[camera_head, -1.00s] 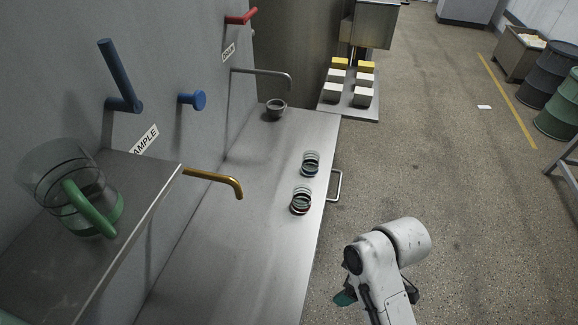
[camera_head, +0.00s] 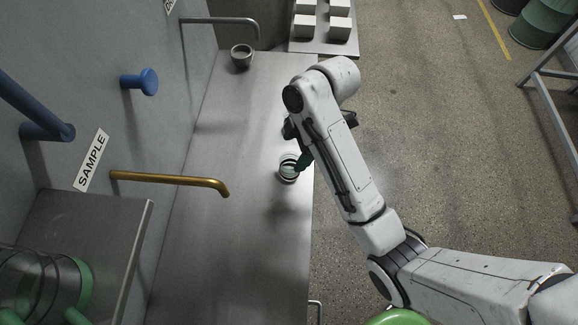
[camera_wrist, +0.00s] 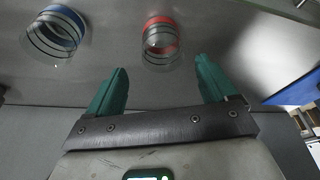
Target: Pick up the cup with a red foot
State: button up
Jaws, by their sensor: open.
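The cup with a red foot (camera_wrist: 162,44) is clear with dark rings and lies ahead of my gripper in the wrist view. A similar cup with a blue foot (camera_wrist: 56,32) is to its left. My gripper (camera_wrist: 161,74) is open and empty, its green fingers apart, with the red-footed cup in line with the gap and beyond the fingertips. In the head view one ringed cup (camera_head: 288,170) stands on the steel counter (camera_head: 240,240), beside a green finger; its foot colour cannot be made out there.
A brass spout (camera_head: 180,180) and a grey tap (camera_head: 225,21) reach over the counter from the wall. A small grey bowl (camera_head: 242,58) stands at the far end. The near counter is clear.

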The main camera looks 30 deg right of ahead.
aim_at(288, 165)
jog(key=b+x, duration=0.1)
jog(key=x, duration=0.1)
jog(key=shift+f, duration=0.35)
jog(key=shift+p+x, duration=0.35)
jog(key=shift+x, duration=2.25)
jog(key=shift+s+a, duration=0.1)
jog(key=shift+s, duration=0.1)
jog(key=c, duration=1.1)
jog(key=shift+r, duration=0.1)
